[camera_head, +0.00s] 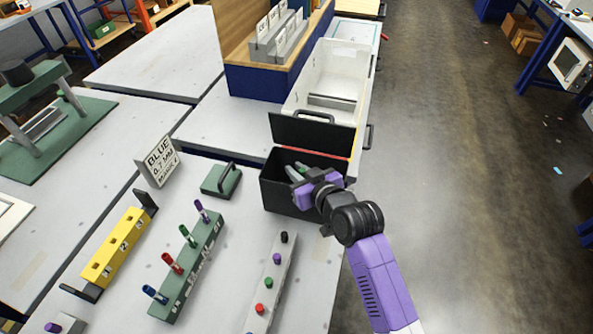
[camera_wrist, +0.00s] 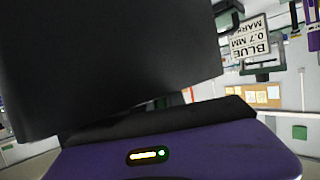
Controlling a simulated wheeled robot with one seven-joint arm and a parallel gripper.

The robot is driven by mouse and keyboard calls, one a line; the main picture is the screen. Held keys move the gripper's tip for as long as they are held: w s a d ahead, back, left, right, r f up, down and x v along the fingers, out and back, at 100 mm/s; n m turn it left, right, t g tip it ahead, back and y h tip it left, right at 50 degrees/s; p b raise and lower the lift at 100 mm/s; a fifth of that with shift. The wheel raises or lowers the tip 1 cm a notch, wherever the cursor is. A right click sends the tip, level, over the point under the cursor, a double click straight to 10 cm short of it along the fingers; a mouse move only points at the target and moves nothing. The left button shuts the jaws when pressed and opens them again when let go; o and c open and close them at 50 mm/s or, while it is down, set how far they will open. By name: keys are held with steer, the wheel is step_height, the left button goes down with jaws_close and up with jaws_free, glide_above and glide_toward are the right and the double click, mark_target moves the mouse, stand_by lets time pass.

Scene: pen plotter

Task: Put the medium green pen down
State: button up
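My gripper (camera_head: 306,176) is at the open black box, reaching in over its right side in the head view. The black box (camera_head: 287,196) has its lid (camera_head: 311,132) raised at the back. Pale grey-green slender shapes (camera_head: 295,173) show by my fingertips inside the box; I cannot tell whether they are pens or fingers. My fingers are mostly hidden, so their opening is unclear. In the wrist view a large dark surface (camera_wrist: 110,60) blocks the fingertips.
The green rack also holds purple, red and blue pens. A grey strip (camera_head: 271,277) with several coloured caps lies in front of the box. A sign reading BLUE 0.7 MM (camera_head: 158,161), a yellow block (camera_head: 115,245) and a white bin (camera_head: 330,80) stand nearby. Open floor lies right.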

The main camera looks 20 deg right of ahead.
steer(key=shift+s+a+f, duration=0.2)
steer(key=shift+s+f, duration=0.1)
steer(key=shift+f, duration=0.45)
steer(key=r+v, duration=0.2)
steer(key=v, duration=1)
steer(key=shift+w, duration=0.2)
steer(key=shift+s, duration=0.1)
steer(key=s+d+f+m+h, duration=0.1)
steer(key=s+f, duration=0.1)
steer(key=s, duration=0.7)
steer(key=s+d+f+h, duration=0.1)
steer(key=s+f, duration=0.2)
steer(key=s, duration=0.6)
steer(key=s+r, duration=0.3)
steer(key=s, duration=0.4)
steer(key=s+a+r+t, duration=0.1)
steer(key=s+r, duration=0.2)
steer(key=s, duration=0.5)
steer(key=shift+a+r+m, duration=0.2)
steer(key=shift+r+m, duration=0.15)
steer(key=shift+m, duration=0.05)
